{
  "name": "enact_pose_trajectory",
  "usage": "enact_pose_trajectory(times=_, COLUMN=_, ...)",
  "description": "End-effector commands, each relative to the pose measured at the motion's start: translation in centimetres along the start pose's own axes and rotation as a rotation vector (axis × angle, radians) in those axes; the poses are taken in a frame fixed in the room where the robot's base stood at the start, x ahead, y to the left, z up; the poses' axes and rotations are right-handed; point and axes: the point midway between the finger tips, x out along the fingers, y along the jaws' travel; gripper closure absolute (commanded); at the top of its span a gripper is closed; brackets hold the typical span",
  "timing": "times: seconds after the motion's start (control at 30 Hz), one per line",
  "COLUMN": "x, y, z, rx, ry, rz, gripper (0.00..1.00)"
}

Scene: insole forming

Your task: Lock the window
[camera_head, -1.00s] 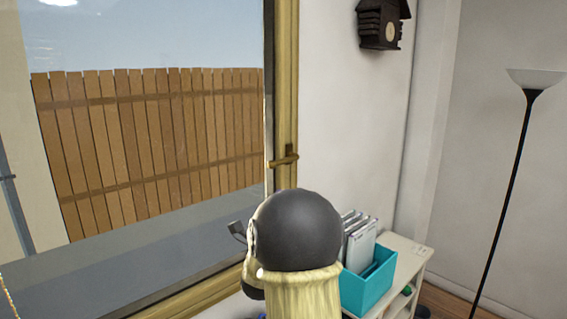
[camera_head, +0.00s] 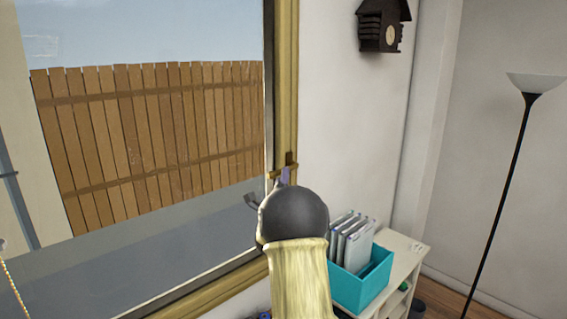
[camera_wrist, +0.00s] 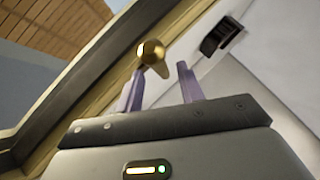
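The window frame (camera_head: 286,90) is yellow-brown wood and runs down the middle of the head view. Its brass handle (camera_wrist: 151,56) shows in the wrist view just beyond my fingertips. In the head view the handle (camera_head: 291,158) is partly hidden behind my gripper. My gripper (camera_wrist: 161,69) is open, with two purple fingers spread apart. The handle's rounded end lies close to the left finger, near the mouth of the gap; whether they touch I cannot tell. In the head view one purple fingertip (camera_head: 285,175) overlaps the handle area.
A white shelf (camera_head: 412,251) with a teal box (camera_head: 360,289) of folders stands right of my arm. A dark wooden wall clock (camera_head: 381,28) hangs above, and it also shows in the wrist view (camera_wrist: 221,34). A floor lamp (camera_head: 512,160) stands far right. A wooden fence (camera_head: 150,140) is outside.

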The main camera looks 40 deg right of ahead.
Motion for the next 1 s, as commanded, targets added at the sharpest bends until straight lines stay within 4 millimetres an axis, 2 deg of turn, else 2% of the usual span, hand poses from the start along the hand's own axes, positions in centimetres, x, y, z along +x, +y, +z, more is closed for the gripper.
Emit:
enact_pose_trajectory(times=0.1, x=2.2, y=-0.4, z=0.1, rx=-0.001, ry=0.001, rz=-0.001, gripper=0.62)
enact_pose_trajectory(times=0.27, x=3.9, y=-0.2, z=0.0, rx=-0.001, ry=0.001, rz=-0.001, gripper=0.62)
enact_pose_trajectory(times=0.63, x=4.3, y=0.0, z=-0.1, rx=0.0, ry=0.001, rz=0.0, gripper=0.62)
enact_pose_trajectory(times=0.83, x=4.3, y=0.0, z=-0.1, rx=0.0, ry=0.001, rz=0.0, gripper=1.0)
enact_pose_trajectory(times=1.0, x=4.3, y=0.0, z=-0.1, rx=0.0, ry=0.001, rz=0.0, gripper=1.0)
